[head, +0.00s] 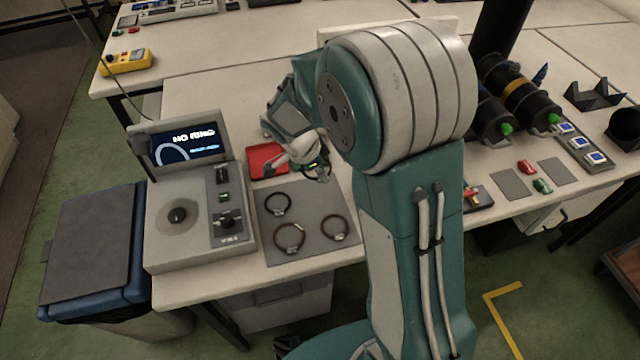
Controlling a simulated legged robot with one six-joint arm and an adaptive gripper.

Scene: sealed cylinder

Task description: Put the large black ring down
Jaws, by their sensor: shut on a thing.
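My gripper (312,165) is shut on a dark thing, taken as the large black ring (322,176), above the back right part of a grey mat (262,222). Only a small dark part of it shows by the fingertips, and its full outline is hidden by the gripper and arm. On the mat lie a black ring (277,204) at the back left, a brown ring (289,237) at the front and another brown ring (334,227) at the right. I cannot tell how high the gripper is above the mat.
Left of the mat stands a grey tester (190,245) with a knob and a screen (190,143) reading "NO RING". A red tray (265,160) lies behind the mat. Black cylinders (525,100) lie to the right. A blue bin (95,245) stands left of the table.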

